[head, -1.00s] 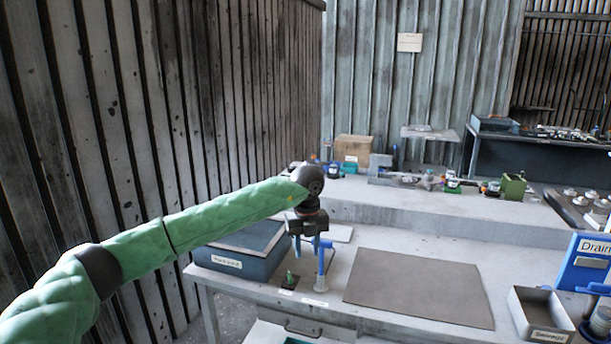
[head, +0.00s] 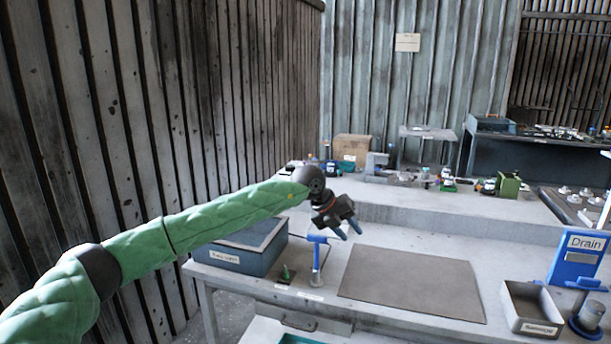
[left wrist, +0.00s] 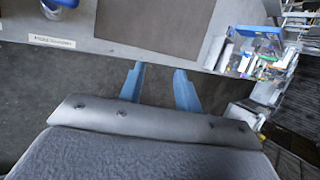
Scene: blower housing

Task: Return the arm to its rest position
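My left arm reaches in from the left in the head view. Its gripper (head: 349,231) is above the bench, tilted down to the right. The blue fingers are apart with nothing between them; the left wrist view also shows the empty gap (left wrist: 160,84). A blue T-shaped tool (head: 317,256) stands upright on the bench just left of and below the fingers, apart from them. A small green piece (head: 286,272) stands on a dark pad beside it. My right gripper is not in view.
A blue-grey labelled bin (head: 232,260) stands at the bench's left end. A bare grey mat (head: 412,283) lies right of the gripper. A grey tray (head: 513,318) and a blue "Drain" holder (head: 578,262) are at the right. A raised shelf (head: 430,210) runs behind.

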